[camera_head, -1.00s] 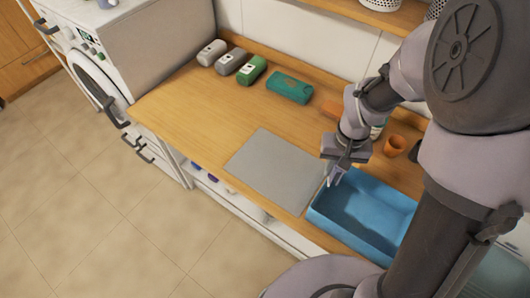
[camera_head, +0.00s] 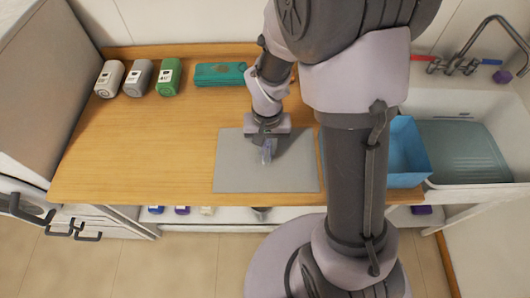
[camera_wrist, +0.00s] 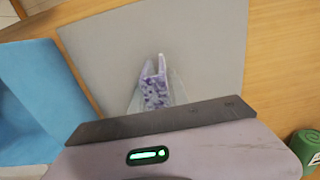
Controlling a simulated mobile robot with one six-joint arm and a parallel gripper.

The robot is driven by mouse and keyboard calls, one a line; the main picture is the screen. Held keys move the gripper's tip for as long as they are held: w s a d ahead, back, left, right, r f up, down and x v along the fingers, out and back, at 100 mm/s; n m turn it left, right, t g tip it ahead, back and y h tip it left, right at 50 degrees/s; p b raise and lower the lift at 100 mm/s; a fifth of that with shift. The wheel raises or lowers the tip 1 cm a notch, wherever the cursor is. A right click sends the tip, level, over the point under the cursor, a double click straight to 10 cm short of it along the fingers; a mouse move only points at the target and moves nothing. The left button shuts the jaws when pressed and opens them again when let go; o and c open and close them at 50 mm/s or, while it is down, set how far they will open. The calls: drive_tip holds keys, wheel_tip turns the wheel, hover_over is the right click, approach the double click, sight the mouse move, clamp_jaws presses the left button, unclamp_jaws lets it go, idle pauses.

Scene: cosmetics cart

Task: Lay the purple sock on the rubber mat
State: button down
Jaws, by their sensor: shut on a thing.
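The rubber mat (camera_head: 235,172) is a flat grey rectangle on the wooden counter. It also fills the upper middle of the wrist view (camera_wrist: 215,50). My gripper (camera_head: 267,155) is over the mat, pointing down. In the wrist view my gripper (camera_wrist: 153,80) is shut on the purple sock (camera_wrist: 155,92), a small white-and-purple patterned piece between the two fingers. The sock is over the mat; I cannot tell whether it touches it. In the head view the sock is too small to make out clearly.
A blue bin (camera_head: 408,150) stands right of the mat, partly behind my arm. White, grey and green bottles (camera_head: 168,77) and a teal packet (camera_head: 220,74) stand along the back. A sink (camera_head: 465,150) is at the far right. The counter's left part is clear.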

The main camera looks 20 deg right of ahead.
wheel_tip(320, 180, down, 2)
drive_tip(key=shift+f+b, duration=0.2)
drive_tip(key=shift+b, duration=0.1)
drive_tip(key=c, duration=1.3)
unclamp_jaws()
drive_tip(key=shift+r, duration=0.1)
